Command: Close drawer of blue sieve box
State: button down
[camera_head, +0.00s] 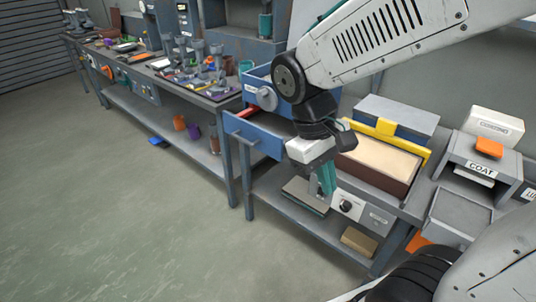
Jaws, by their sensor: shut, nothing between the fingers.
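The blue sieve box (259,76) stands on the workbench, partly hidden behind my arm. Its drawer (261,136) is pulled out toward the floor side, beyond the bench's front edge, with its blue front facing left. A small handle shows on that front. My gripper (326,192) has teal fingers that point down and are shut with nothing between them. It is to the right of the drawer and lower in the picture, apart from the drawer front. My arm hides the drawer's right end.
A brown box with a tan top (385,158) sits right of my gripper. A grey box marked COAT (483,166) stands further right. A lower shelf holds a tan block (359,241). A long bench (185,83) with tools runs to the back left. The floor at left is clear.

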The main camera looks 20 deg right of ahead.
jog(key=w+a+f+n+h, duration=0.2)
jog(key=w+f+n+h, duration=0.65)
jog(key=w+f, duration=0.5)
jog(key=n+t+h, duration=0.5)
jog(key=n+t, duration=0.7)
send_near(274, 150)
jog(key=x, duration=0.7)
